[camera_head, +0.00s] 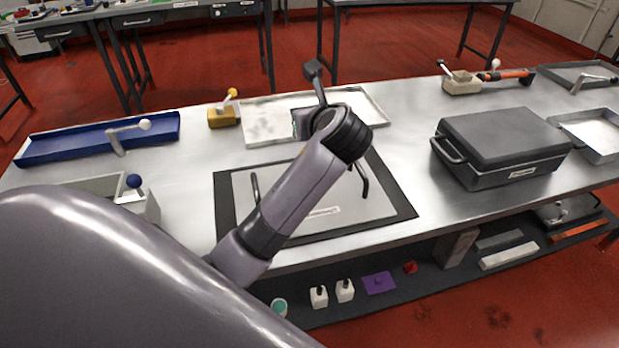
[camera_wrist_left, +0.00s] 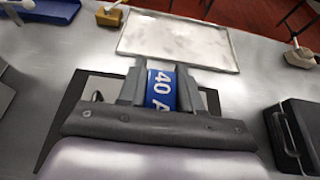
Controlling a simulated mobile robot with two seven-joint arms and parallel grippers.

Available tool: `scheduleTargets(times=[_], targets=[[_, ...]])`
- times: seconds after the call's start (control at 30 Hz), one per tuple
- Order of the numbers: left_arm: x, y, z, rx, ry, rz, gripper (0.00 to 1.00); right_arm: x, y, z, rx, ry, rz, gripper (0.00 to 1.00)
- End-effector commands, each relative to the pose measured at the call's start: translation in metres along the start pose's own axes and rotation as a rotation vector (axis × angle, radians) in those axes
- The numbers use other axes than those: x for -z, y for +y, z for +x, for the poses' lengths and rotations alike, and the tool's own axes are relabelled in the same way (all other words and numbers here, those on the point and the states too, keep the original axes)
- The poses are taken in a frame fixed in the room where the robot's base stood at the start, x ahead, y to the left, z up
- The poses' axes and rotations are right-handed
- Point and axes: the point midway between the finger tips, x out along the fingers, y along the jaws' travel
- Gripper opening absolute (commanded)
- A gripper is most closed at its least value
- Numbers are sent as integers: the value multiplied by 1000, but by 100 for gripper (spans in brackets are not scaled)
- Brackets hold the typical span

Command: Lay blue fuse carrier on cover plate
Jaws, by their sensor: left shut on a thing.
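My left gripper (camera_wrist_left: 162,78) is shut on the blue fuse carrier (camera_wrist_left: 162,90), which shows a blue face with white "40 A" lettering between the fingers in the left wrist view. In the head view my forearm and wrist reach over the cover plate and mostly hide the gripper and carrier. The cover plate (camera_head: 350,208) is a pale metal sheet with dark handles and a small label, set within a black border. The carrier appears near the plate's far edge; its height above the surface is unclear. My right gripper is not in view.
A shallow metal tray (camera_head: 262,128) lies just behind the plate. A blue tray (camera_head: 60,148) and a yellow block with a lever (camera_head: 222,117) stand left. A dark lidded case (camera_head: 505,140) stands right. Bare bench separates plate and case.

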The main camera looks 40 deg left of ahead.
Motion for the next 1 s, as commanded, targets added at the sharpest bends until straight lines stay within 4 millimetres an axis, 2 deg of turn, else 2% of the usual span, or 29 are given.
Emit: scheduleTargets(times=[0.5,0.6,0.87,1.0], targets=[[120,0,49,-3,2,4,0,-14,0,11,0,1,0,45],[133,0,55,-2,0,2,0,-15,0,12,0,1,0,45],[152,0,62,-2,1,3,0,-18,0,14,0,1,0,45],[173,0,71,-2,1,3,0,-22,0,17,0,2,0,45]])
